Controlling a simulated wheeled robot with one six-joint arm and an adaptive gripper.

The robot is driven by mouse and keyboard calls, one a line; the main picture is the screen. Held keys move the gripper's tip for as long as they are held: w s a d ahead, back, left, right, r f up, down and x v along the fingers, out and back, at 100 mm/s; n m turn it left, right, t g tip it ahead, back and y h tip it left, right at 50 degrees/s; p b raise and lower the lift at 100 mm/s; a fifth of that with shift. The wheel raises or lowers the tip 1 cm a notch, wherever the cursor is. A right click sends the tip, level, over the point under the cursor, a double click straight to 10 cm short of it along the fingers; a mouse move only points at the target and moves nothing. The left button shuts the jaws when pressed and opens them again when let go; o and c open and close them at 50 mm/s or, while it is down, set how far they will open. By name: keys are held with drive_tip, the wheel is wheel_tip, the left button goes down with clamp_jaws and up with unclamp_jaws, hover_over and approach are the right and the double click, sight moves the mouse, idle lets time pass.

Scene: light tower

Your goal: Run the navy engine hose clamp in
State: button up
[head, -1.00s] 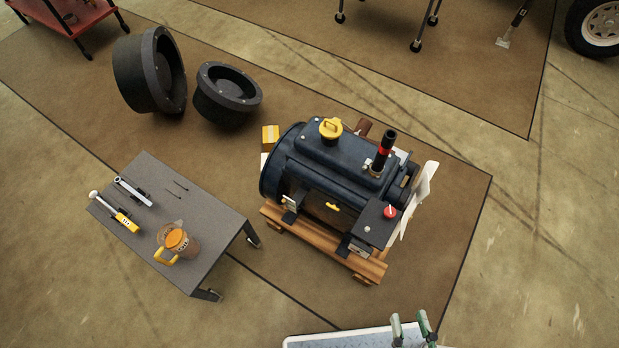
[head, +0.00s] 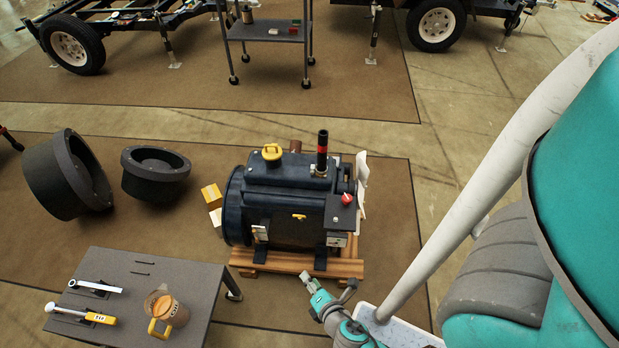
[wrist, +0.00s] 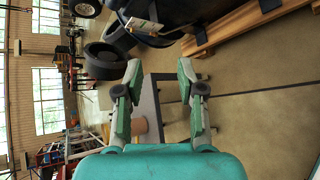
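The navy engine (head: 290,205) sits on a wooden pallet (head: 345,268) at the middle of the head view. A black upright hose (head: 322,165) with a red band rises from its top right. I cannot make out the clamp itself. A yellow lever (head: 299,217) shows on the engine's front. The engine's dark underside shows at the top of the wrist view (wrist: 160,38). My gripper (head: 329,283) is in front of the pallet, apart from the engine. In the wrist view my gripper (wrist: 160,85) is open, with nothing between its fingertips.
A grey table (head: 205,290) at the front left holds a silver wrench-like tool (head: 95,286), a yellow-handled tool (head: 85,315) and an amber jug (head: 165,308). Two black round parts (head: 68,175) (head: 155,172) lie behind. A yellow box (head: 211,195) is left of the engine.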

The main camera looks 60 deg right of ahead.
drive_tip(key=w+d+n+g+h, duration=0.2)
drive_tip(key=w+d+n+h, duration=0.4)
drive_tip(key=d, duration=0.5)
drive_tip(key=n+g+h, duration=0.1)
drive_tip(key=n+h, duration=0.3)
approach(312, 173)
drive_tip(key=x, duration=0.8)
drive_tip(key=shift+w, duration=0.15)
clamp_jaws()
